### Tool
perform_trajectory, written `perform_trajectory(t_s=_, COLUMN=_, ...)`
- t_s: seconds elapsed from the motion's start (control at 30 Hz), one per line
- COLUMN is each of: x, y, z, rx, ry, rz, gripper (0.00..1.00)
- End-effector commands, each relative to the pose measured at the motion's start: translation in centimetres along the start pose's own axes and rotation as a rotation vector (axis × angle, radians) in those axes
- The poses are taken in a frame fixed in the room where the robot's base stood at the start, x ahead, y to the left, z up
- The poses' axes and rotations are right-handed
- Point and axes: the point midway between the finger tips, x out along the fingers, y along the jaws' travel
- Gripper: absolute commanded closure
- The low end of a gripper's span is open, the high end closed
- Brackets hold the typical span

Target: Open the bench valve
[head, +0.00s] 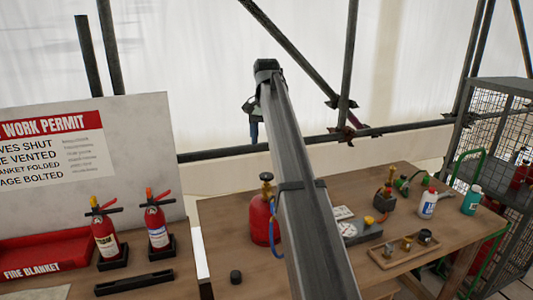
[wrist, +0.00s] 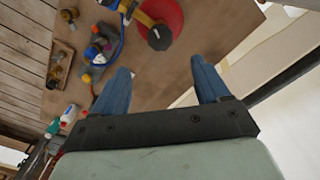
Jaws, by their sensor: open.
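A red gas cylinder (head: 261,220) stands on the wooden bench (head: 228,207), partly hidden by my arm. On its top is a brass valve with a dark round knob (head: 266,177). In the wrist view the cylinder (wrist: 170,12) and the knob (wrist: 159,38) lie beyond the fingertips, roughly in line with the gap between them. A blue hose (wrist: 120,40) runs from beside the valve. My gripper (wrist: 161,68) is open and empty, apart from the knob. In the head view its blue fingertip (head: 254,132) hangs above and behind the cylinder. Whether the valve is open cannot be told.
Gauges, a wooden tray (head: 405,254) of fittings, a small torch-like item (head: 384,200) and bottles (head: 428,205) stand on the bench's right. Two fire extinguishers (head: 105,236) and a red fire-blanket box (head: 40,255) are left. Scaffold poles cross behind; a wire cage (head: 490,140) stands right.

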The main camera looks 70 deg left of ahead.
Motion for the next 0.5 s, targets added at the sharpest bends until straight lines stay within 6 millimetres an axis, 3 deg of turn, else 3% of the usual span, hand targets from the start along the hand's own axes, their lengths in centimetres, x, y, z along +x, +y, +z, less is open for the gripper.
perform_trajectory(t_s=0.2, x=-2.2, y=0.0, z=0.0, rx=0.000, ry=0.000, rz=0.000, gripper=0.25)
perform_trajectory(t_s=0.5, x=-2.6, y=0.0, z=0.0, rx=0.000, ry=-0.001, rz=0.000, gripper=0.25)
